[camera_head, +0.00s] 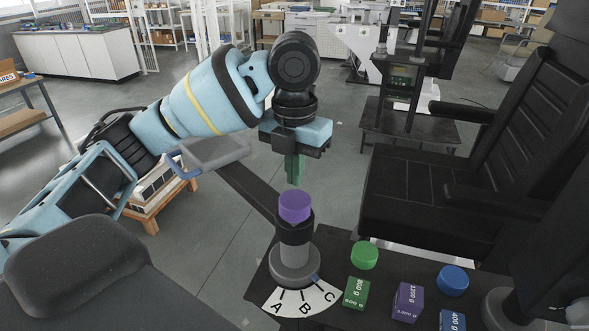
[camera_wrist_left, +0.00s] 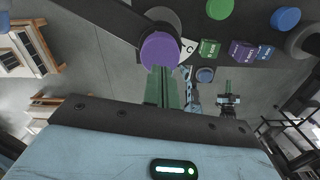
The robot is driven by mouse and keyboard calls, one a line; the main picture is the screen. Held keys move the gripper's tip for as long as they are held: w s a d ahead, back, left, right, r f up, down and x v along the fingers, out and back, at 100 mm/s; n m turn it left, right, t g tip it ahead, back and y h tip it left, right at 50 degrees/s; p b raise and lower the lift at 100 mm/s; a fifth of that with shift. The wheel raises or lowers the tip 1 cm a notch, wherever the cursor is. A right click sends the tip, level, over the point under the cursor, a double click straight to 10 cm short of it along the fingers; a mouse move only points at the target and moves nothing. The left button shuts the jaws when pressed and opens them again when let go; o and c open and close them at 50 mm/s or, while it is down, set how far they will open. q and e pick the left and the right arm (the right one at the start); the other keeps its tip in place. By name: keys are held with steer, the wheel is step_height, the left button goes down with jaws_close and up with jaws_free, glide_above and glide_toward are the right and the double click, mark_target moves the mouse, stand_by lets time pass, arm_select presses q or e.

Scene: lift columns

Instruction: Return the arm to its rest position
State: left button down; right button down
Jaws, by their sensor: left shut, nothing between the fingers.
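My left arm (camera_head: 205,100) comes in from the left, bent, with its wrist pointing down. My left gripper (camera_head: 294,182) is shut and empty, its green fingers hanging just above a purple cylinder (camera_head: 295,206) on top of a grey post (camera_head: 296,250). In the left wrist view the gripper's fingertips (camera_wrist_left: 160,76) appear close to the purple cylinder's round top (camera_wrist_left: 160,50); whether they touch it I cannot tell.
A dark bar runs from the post to a grey tray (camera_head: 214,152). A dial (camera_head: 300,302) marked A, B, C lies at the post's foot. Green (camera_head: 364,255) and blue (camera_head: 453,280) cylinders and labelled blocks (camera_head: 408,302) stand to the right. A black chair (camera_head: 440,190) stands behind.

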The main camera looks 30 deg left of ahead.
mark_target(294, 199)
arm_select(q)
steer(key=shift+f, duration=1.95)
steer(key=shift+r, duration=0.1)
steer(key=shift+r, duration=3.45)
